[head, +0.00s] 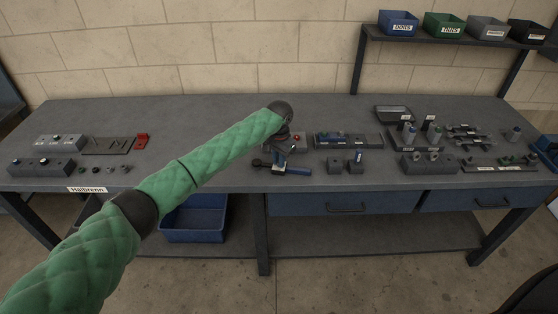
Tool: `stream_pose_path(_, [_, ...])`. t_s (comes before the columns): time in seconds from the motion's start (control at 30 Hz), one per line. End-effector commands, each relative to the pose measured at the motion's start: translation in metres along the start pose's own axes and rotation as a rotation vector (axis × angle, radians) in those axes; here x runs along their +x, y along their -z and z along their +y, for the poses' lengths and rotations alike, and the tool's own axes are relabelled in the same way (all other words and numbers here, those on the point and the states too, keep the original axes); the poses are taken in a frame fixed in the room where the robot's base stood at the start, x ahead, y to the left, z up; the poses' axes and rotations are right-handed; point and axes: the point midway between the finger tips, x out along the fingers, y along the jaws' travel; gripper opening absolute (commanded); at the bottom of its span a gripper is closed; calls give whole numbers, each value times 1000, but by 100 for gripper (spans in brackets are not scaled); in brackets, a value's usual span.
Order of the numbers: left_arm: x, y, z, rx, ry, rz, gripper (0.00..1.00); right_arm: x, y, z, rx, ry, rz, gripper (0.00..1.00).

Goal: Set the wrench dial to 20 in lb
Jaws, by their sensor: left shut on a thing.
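My left gripper (281,158) is at the end of the green arm, low over the middle of the workbench. It is shut on what looks like the wrench. A dark round end (258,163) shows to the left of the gripper. The dial and its markings are too small to read, and the gripper partly covers this spot. My right gripper is not in view.
The grey workbench (215,172) has labelled blocks (62,143) and a red piece (142,140) at left. A rail (350,140) and several fixtures (430,163) stand to the right. Bins (398,23) sit on a raised shelf. A blue tub (195,222) is below the bench.

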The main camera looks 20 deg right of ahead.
Motion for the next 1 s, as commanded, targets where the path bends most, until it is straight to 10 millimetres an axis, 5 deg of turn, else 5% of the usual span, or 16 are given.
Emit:
stream_pose_path(0.37, [0,0,0,17,-1,0,0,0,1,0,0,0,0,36])
stream_pose_path(0.4, [0,0,0,17,-1,0,23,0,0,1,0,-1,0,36])
stream_pose_path(0.5, [0,0,0,16,0,0,37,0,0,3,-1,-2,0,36])
stream_pose_path(0.9, [-7,0,0,15,0,1,37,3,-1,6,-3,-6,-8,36])
stream_pose_path(1.0, [-18,1,0,16,0,2,37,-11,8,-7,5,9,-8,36])
